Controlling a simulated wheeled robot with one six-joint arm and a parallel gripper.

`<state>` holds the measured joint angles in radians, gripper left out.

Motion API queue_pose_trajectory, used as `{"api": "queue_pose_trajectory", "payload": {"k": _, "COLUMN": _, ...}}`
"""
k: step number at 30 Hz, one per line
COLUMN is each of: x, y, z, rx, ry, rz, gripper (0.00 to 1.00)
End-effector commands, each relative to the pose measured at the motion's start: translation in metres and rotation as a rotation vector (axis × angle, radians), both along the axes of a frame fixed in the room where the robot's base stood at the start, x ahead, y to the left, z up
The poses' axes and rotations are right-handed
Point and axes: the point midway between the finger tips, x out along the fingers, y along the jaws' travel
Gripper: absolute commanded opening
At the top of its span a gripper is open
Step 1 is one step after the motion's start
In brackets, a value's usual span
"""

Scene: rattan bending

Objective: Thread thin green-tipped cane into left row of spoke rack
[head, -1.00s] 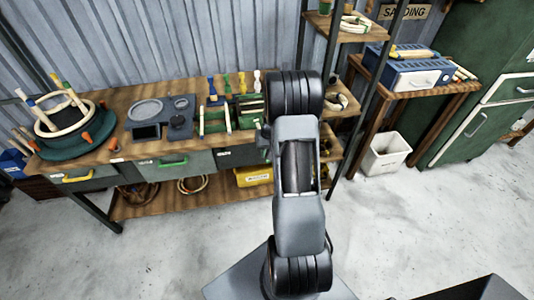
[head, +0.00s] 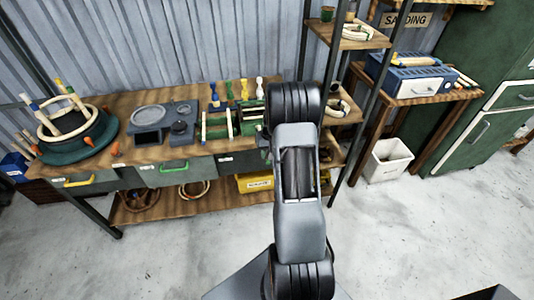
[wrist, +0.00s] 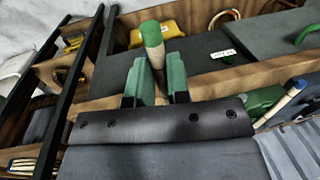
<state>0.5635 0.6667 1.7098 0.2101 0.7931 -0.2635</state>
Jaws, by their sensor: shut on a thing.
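My gripper (wrist: 156,84) is shut on a pale cane with a green tip (wrist: 151,35) in the wrist view. The tip points away from the palm, between the two green fingers. In the head view, my arm hides the gripper and cane. A low frame of pale wood and green parts (head: 217,125) stands on the bench, left of my arm; it may be the spoke rack, but its rows cannot be made out. In the wrist view, a green part (wrist: 264,100) lies right of the gripper beside a blue-tipped cane (wrist: 282,103).
The wooden bench (head: 110,158) holds a grey tray (head: 165,122) and a round green stand (head: 65,153) with upright canes. A dark shelf post (head: 352,115) stands right of my arm. A white bin (head: 388,161) is on the floor. Open floor lies in front.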

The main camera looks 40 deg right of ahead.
Motion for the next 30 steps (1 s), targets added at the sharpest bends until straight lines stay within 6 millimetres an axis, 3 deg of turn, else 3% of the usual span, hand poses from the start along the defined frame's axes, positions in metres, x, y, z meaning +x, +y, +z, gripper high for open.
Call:
{"api": "queue_pose_trajectory", "payload": {"k": 21, "x": 0.031, "y": -0.015, "z": -0.001, "rx": -0.001, "ry": -0.001, "rz": 0.001, "gripper": 0.0}}
{"api": "queue_pose_trajectory", "payload": {"k": 30, "x": 0.036, "y": -0.017, "z": 0.0, "rx": 0.0, "ry": 0.0, "rz": 0.001, "gripper": 0.0}}
